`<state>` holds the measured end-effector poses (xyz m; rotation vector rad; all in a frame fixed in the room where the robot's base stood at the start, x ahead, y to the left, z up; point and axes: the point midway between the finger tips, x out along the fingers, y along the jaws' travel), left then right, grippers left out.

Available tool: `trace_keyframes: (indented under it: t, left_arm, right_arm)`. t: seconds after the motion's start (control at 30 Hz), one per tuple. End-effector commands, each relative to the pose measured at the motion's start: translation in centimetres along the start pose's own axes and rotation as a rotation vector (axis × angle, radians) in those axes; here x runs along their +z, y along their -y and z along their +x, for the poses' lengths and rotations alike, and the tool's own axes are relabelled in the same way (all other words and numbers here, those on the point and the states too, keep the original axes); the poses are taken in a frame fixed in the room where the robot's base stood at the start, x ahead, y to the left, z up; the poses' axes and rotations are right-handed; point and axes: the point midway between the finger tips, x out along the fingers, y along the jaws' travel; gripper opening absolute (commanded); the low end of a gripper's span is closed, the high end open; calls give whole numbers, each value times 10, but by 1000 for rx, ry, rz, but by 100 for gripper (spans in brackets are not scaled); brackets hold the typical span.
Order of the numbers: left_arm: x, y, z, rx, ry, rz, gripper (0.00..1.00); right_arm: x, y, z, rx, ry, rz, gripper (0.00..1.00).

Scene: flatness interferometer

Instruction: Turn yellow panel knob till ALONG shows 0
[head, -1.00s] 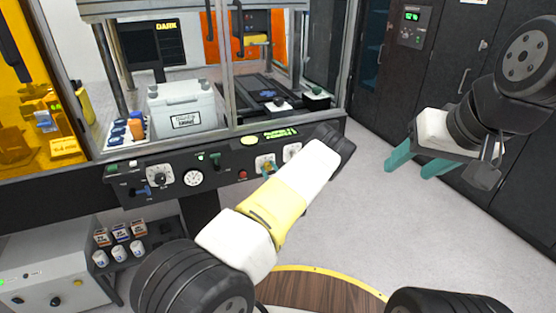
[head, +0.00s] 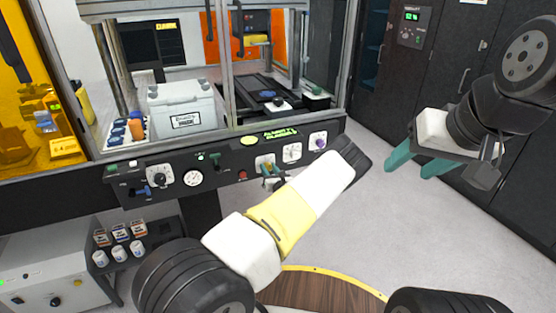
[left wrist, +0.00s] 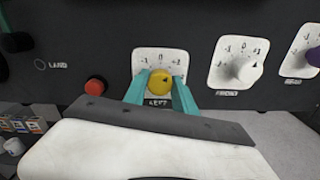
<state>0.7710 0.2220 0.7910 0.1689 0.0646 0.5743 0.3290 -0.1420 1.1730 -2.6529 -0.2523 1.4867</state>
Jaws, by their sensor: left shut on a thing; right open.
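The yellow panel knob (left wrist: 160,83) sits on a white dial plate marked -1, 0 and 1 in the left wrist view. My left gripper (left wrist: 161,92) is shut on it, with one teal finger on each side. In the head view, the knob (head: 267,164) is small on the front panel, with the fingers of my left gripper (head: 271,176) at it. The knob's pointer direction is hard to tell. A dark screen (head: 153,45) behind the glass has yellow text at the top; I cannot read an ALONG value. My right gripper (head: 413,165) is open and empty, away from the panel.
A white knob (left wrist: 245,69) and a purple knob (left wrist: 314,56) lie right of the yellow one. A red button (left wrist: 96,87) is to its left. The window frame stands above the panel. Free floor (head: 375,215) lies to the right.

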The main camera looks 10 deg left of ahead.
Motion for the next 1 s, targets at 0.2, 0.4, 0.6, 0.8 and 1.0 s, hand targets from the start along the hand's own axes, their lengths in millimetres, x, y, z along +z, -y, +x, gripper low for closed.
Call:
trace_keyframes:
  t: [0.2, 0.4, 0.6, 0.8, 1.0]
  left_arm:
    - [1, 0, 0, 1, 0, 92, 0]
    - [1, 0, 0, 1, -1, 130, 0]
    - [1, 1, 0, 1, -2, 137, 0]
    - [1, 1, 0, 1, -1, 136, 0]
    - [1, 1, 0, 1, -2, 136, 54]
  right_arm:
    - [0, 0, 0, 0, 0, 0, 54]
    - [0, 0, 0, 0, 0, 0, 54]
    - [0, 0, 0, 0, 0, 0, 54]
    - [0, 0, 0, 0, 0, 0, 54]
    - [0, 0, 0, 0, 0, 0, 54]
